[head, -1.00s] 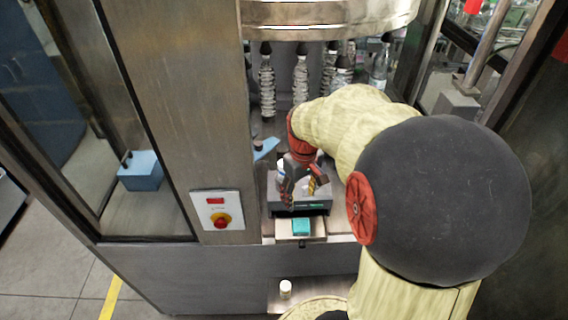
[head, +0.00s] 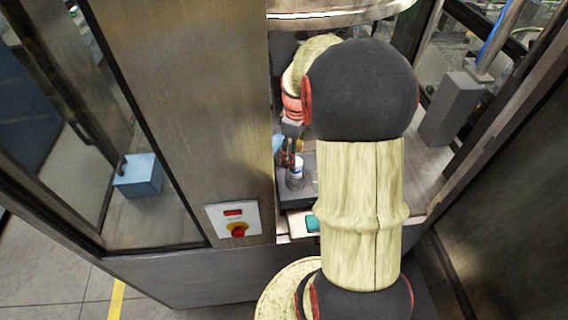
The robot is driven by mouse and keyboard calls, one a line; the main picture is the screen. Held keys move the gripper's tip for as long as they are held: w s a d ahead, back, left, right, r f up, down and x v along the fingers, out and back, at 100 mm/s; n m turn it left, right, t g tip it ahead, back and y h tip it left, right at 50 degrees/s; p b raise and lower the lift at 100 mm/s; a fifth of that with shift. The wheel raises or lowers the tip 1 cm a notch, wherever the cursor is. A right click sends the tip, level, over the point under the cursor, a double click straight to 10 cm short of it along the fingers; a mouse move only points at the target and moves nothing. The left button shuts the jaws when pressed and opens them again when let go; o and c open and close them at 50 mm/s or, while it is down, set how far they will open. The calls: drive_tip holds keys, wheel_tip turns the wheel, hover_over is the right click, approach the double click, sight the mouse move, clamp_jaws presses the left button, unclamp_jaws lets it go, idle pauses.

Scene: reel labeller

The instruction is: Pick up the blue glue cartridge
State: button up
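A small white cylinder with a blue band (head: 296,173) stands upright at the left edge of the dark grey tray (head: 288,193); it looks like the glue cartridge, though it is small and partly hidden. My gripper (head: 291,157) reaches down from my arm just above and behind the cylinder's top. Its fingers are small and dark, and my arm covers part of the area. I cannot tell whether the fingers are open or shut, or whether they touch the cylinder.
A steel post (head: 185,120) with a switch box (head: 235,221) rises close to the left. A teal block (head: 312,223) lies in front of the tray. The machine's round drum (head: 340,8) hangs above. A light blue box (head: 138,175) is behind the left opening.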

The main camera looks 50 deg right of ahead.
wheel_tip(320, 180, down, 2)
drive_tip(key=shift+f, duration=0.1)
drive_tip(key=shift+d+f+p, duration=0.15)
drive_tip(key=shift+f+p, duration=0.25)
drive_tip(key=shift+f, duration=1)
drive_tip(key=shift+d+f+p, duration=0.1)
drive_tip(key=shift+f+p, duration=0.3)
drive_tip(key=shift+f, duration=0.95)
drive_tip(key=shift+s, duration=0.1)
drive_tip(key=c, duration=0.3)
drive_tip(key=c, duration=1.1)
drive_tip(key=shift+r, duration=0.15)
wheel_tip(320, 180, up, 10)
drive_tip(key=shift+f+b, duration=0.15)
drive_tip(key=shift+b, duration=0.5)
wheel_tip(320, 180, up, 7)
drive_tip(key=p, duration=0.4)
